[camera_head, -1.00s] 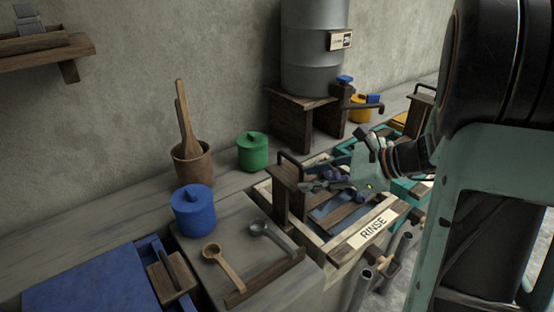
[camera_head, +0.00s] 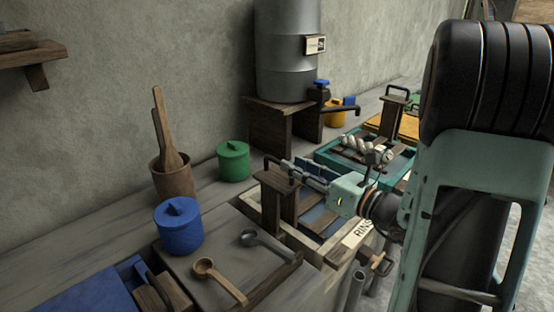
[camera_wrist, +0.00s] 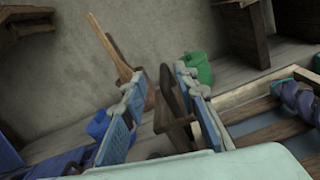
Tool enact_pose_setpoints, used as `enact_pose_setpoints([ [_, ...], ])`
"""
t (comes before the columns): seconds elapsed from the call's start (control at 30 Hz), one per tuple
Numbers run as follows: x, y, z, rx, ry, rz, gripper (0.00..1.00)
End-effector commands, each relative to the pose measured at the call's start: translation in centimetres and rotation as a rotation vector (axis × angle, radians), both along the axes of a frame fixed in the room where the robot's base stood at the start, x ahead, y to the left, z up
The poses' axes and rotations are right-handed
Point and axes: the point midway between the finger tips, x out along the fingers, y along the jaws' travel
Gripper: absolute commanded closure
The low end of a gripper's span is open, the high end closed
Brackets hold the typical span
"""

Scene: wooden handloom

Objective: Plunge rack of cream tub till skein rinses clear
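The cream tub (camera_head: 330,253), labelled RINSE, stands on the bench. Its wooden rack has an upright dark post (camera_head: 278,200) with a black handle (camera_head: 282,163) on top. My gripper (camera_head: 303,172) is beside the handle, just to its right. In the wrist view my gripper (camera_wrist: 160,80) has its blue-padded fingers apart. The dark post and handle (camera_wrist: 173,97) appear between them; contact cannot be told. A purple-blue skein (camera_wrist: 301,103) lies on the slats at the right of the wrist view. In the head view my gripper hides much of the tub's inside.
A teal tub (camera_head: 402,188) with a pale skein (camera_head: 365,150) stands beyond. A blue canister (camera_head: 179,228), a green canister (camera_head: 233,162) and two ladles (camera_head: 218,278) (camera_head: 263,245) lie nearby. A tall grey drum (camera_head: 287,70) stands behind.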

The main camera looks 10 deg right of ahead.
Motion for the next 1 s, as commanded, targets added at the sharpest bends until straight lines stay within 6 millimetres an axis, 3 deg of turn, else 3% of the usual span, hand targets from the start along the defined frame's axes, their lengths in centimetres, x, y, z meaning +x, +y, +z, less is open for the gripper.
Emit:
enact_pose_setpoints([
  [0.3, 4.4, 3.0, -0.1, -0.002, 0.001, 0.003, 0.73],
  [0.73, 5.3, 3.6, 0.0, -0.001, 0.000, 0.001, 0.73],
  [1.0, 5.3, 3.6, 0.0, -0.001, 0.001, 0.002, 1.00],
])
